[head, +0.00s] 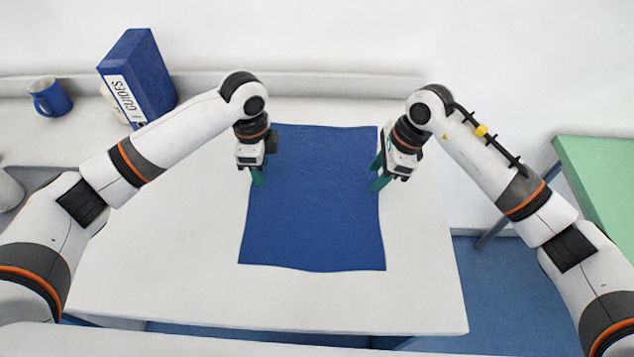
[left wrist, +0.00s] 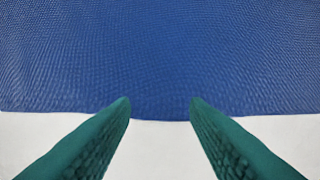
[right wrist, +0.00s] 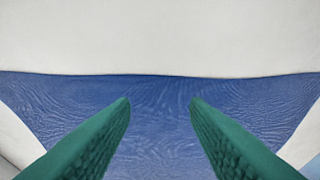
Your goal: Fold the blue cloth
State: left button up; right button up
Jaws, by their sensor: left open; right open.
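The blue cloth (head: 315,205) lies spread out flat on the white table, with slightly wavy edges. My left gripper (head: 258,180) is over the cloth's left edge, in its upper half. In the left wrist view the cloth (left wrist: 160,55) fills the far side, and the open green fingertips (left wrist: 160,102) are at its edge with nothing between them but cloth below. My right gripper (head: 378,180) is at the cloth's right edge, about level with the left one. In the right wrist view its green fingers (right wrist: 160,102) are open above the cloth (right wrist: 160,130).
The white table (head: 170,255) is clear around the cloth. A green surface (head: 600,175) is at the far right, beyond a gap showing blue floor.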

pick_arm(q)
jog(key=shift+f, duration=1.1)
pick_arm(e)
jog(key=shift+f, duration=1.1)
pick_arm(q)
jog(key=shift+f, duration=0.1)
jog(key=shift+f, duration=0.15)
pick_arm(e)
jog(key=shift+f, duration=0.25)
pick_arm(q)
jog(key=shift+c, duration=0.8)
pick_arm(e)
jog(key=shift+r, duration=0.15)
jog(key=shift+c, duration=0.8)
pick_arm(q)
grip_shut()
pick_arm(e)
grip_shut()
pick_arm(q)
jog(key=shift+r, duration=0.25)
